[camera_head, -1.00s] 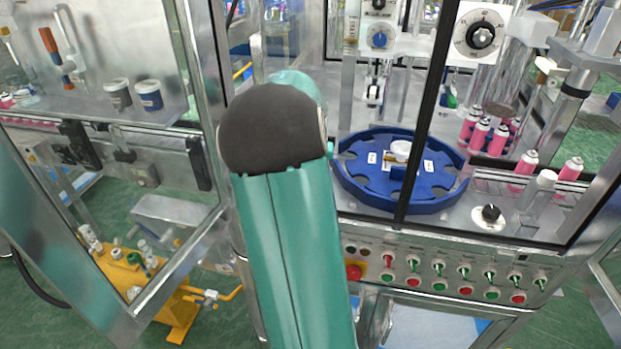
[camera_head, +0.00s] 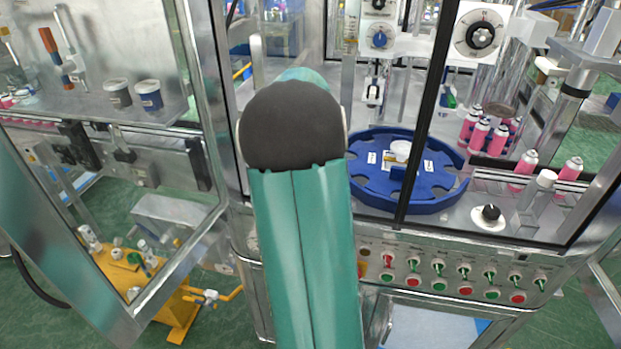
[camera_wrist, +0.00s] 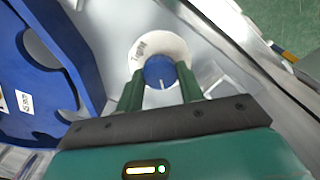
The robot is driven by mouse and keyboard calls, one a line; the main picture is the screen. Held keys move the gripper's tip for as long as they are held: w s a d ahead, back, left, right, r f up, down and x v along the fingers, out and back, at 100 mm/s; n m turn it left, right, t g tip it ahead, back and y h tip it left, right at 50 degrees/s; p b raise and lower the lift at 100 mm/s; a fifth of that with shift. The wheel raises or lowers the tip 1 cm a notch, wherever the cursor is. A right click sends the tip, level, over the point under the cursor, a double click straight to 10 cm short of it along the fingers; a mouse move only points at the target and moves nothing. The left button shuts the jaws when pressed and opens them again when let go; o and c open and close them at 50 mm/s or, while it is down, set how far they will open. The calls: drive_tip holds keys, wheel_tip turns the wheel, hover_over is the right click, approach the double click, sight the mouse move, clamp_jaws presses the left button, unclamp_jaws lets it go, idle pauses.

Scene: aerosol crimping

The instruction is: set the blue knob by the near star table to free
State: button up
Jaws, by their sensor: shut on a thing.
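The blue knob (camera_wrist: 160,72) sits on a round white dial plate (camera_wrist: 172,46) in the wrist view. In the head view my arm hides the knob and my gripper.
Another blue knob (camera_head: 379,39) is on the upright at the back. A black knob (camera_head: 490,213) is right of the star table, near several pink cans (camera_head: 480,135). A dark frame post (camera_head: 425,120) crosses in front. A button panel (camera_head: 450,272) runs below.

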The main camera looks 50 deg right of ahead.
idle(0.4)
drive_tip(key=o, duration=1)
wheel_tip(320, 180, up, 14)
